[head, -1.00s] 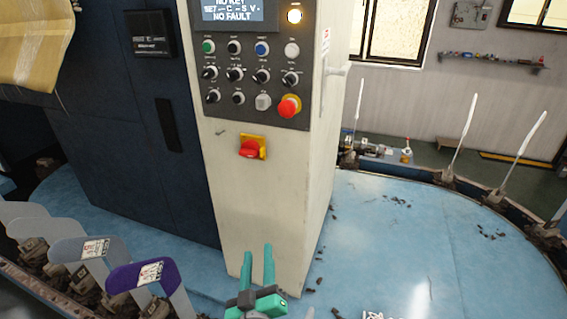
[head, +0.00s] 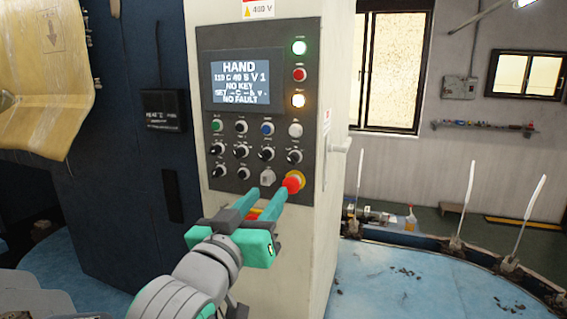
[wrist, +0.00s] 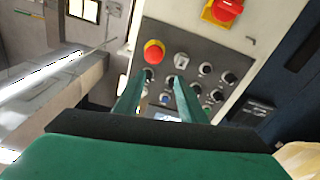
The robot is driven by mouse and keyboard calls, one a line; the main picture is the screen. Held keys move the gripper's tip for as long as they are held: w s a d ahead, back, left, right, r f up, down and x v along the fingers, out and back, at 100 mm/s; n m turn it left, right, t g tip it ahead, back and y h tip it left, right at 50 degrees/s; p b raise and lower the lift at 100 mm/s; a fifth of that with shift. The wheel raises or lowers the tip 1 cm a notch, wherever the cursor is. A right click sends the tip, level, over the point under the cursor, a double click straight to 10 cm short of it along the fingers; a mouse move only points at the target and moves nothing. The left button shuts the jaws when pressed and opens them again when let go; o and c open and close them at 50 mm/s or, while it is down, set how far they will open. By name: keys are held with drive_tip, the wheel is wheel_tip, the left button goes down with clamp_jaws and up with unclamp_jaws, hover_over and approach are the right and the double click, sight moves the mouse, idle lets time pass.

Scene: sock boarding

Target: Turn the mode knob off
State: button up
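The control panel (head: 255,105) on the cream cabinet carries several black knobs in two lower rows, such as one at the right of the middle row (head: 294,156). Their labels are too small to read, so I cannot tell which is the mode knob. The display (head: 241,83) reads "HAND", "NO KEY" and "NO FAULT". My gripper (head: 266,193) is open and empty, its fingers pointing at the panel's lower edge by the red emergency button (head: 294,182). In the wrist view, the panel appears upside down beyond my open gripper (wrist: 157,78); the fingers partly cover its knobs.
A red switch on a yellow plate (wrist: 226,10) sits below the panel; in the head view my gripper mostly hides it. A handle (head: 338,160) sticks out from the cabinet's right side. The blue round platform (head: 400,285) has free room at right.

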drive_tip(key=m+g, duration=0.1)
drive_tip(key=m, duration=0.1)
approach(291, 160)
drive_tip(key=x, duration=0.8)
drive_tip(key=shift+w+d, duration=0.1)
drive_tip(key=shift+w, duration=0.25)
clamp_jaws()
